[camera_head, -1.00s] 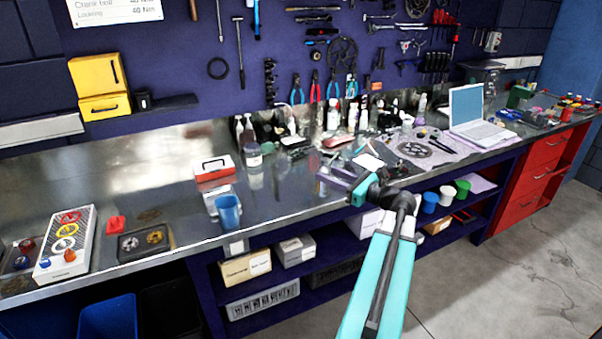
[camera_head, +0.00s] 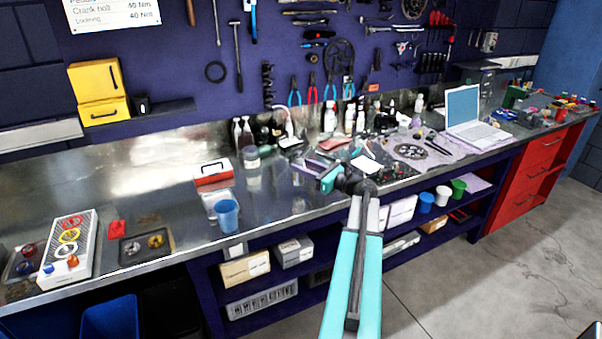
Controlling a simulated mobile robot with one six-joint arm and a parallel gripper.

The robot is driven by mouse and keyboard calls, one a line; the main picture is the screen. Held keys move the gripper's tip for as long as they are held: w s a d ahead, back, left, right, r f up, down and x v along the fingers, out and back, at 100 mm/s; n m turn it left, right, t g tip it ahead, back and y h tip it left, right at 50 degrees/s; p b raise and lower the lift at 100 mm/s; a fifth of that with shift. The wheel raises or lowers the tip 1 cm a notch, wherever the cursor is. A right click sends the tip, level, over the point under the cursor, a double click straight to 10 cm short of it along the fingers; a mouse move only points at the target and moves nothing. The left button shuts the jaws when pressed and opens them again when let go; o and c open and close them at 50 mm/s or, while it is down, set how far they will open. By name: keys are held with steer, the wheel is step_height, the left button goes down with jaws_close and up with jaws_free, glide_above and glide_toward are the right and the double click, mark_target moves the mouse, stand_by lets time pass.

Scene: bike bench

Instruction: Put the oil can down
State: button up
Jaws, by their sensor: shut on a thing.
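My gripper (camera_head: 310,168) is over the metal workbench (camera_head: 150,170), near its middle, at the end of my teal arm. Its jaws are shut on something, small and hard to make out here. I take it to be the oil can, but its shape and lower end cannot be told apart from the jaws and the clutter behind. I cannot tell whether it touches the bench top.
A blue cup (camera_head: 227,213) and a red-and-white box (camera_head: 213,173) stand left of my gripper. Bottles (camera_head: 350,120), a laptop (camera_head: 475,118) and loose parts crowd the back and right. Bare bench lies at the left, between the box and the parts tray (camera_head: 145,246).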

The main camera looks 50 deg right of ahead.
steer(key=shift+w+d, duration=0.2)
steer(key=shift+w, duration=0.45)
steer(key=shift+f+p, duration=0.95)
steer(key=shift+f, duration=0.85)
steer(key=shift+f, duration=0.15)
steer(key=o, duration=1.3)
steer(key=shift+o, duration=0.2)
steer(key=shift+s, duration=0.15)
steer(key=s+b, duration=0.1)
steer(key=s, duration=0.3)
steer(key=s+b, duration=0.1)
steer(key=s, duration=0.3)
steer(key=s+d+b, duration=0.1)
steer(key=s+b, duration=0.1)
steer(key=s, duration=0.1)
steer(key=shift+s, duration=0.4)
